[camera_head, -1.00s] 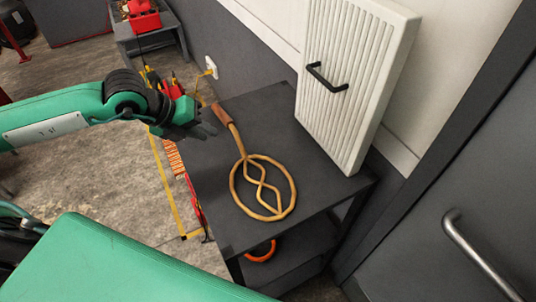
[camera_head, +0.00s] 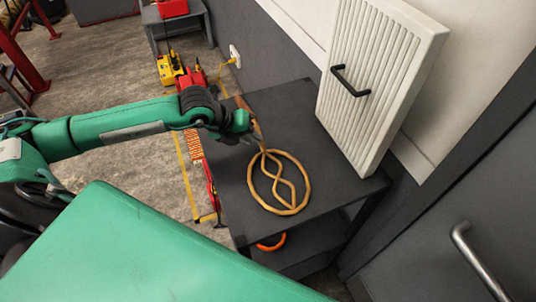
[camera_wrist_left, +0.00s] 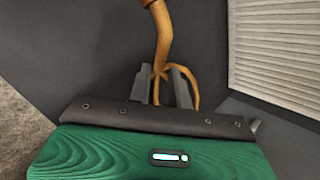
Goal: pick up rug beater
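The rug beater (camera_head: 304,190) lies on the dark table (camera_head: 285,100), its looped rattan head toward the front and its brown grip toward the back left. My left gripper (camera_head: 257,138) is over the beater's neck, beside the brown grip, and hides part of the handle. In the left wrist view the gripper (camera_wrist_left: 164,80) has its two grey fingers apart, with the beater's neck (camera_wrist_left: 163,45) running between and beyond them. I cannot tell whether the fingers touch it or how far above the table they are. My right gripper is not in view.
A white ribbed panel with a black handle (camera_head: 378,90) stands upright at the table's back right. An orange ring (camera_head: 271,243) is on the shelf below. Red and yellow items (camera_head: 180,72) stand left of the table. A door handle (camera_head: 478,260) is at lower right.

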